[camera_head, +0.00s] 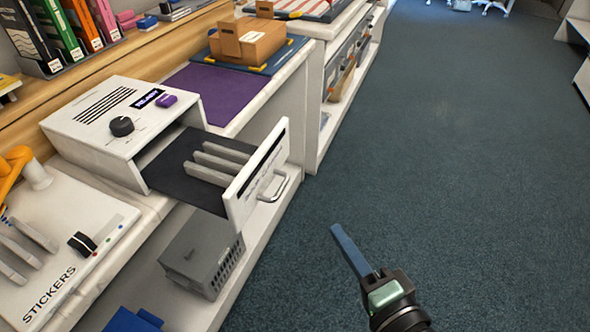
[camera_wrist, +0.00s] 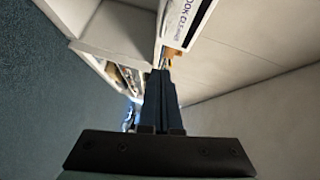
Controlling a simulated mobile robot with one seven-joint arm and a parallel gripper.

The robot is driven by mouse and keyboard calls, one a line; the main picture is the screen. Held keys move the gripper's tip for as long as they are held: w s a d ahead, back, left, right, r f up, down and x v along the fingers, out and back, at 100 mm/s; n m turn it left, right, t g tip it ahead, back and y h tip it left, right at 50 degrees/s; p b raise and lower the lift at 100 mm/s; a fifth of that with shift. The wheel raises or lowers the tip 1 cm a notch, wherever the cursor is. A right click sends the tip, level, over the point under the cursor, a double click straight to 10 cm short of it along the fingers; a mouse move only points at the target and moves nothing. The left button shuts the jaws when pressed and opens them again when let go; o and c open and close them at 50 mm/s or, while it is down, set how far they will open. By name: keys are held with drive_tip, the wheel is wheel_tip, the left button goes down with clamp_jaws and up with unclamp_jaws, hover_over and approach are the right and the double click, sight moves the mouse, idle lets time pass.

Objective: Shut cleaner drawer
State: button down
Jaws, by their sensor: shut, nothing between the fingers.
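The cleaner (camera_head: 120,125) is a white box on the counter with a black knob, a small display and a purple button. Its drawer (camera_head: 259,175) is pulled far out, past the counter edge. The drawer has a white front with a silver handle (camera_head: 275,188) and a dark tray with several grey ridges. My gripper (camera_head: 345,243) is shut and empty, over the carpet to the right of and lower in the picture than the drawer front, apart from it. In the wrist view my gripper (camera_wrist: 162,85) shows its blue fingers together.
A grey crate (camera_head: 203,256) sits on the shelf below the drawer. A cardboard box (camera_head: 248,40) stands on the counter behind, past a purple mat (camera_head: 215,88). A stickers panel (camera_head: 60,250) lies at left. The carpet (camera_head: 440,130) at right is clear.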

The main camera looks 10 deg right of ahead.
drive_tip(key=a+x, duration=0.2)
drive_tip(key=x, duration=1)
drive_tip(key=shift+s+a+f+b, duration=0.2)
drive_tip(key=shift+a+b, duration=0.1)
drive_tip(key=shift+a, duration=0.15)
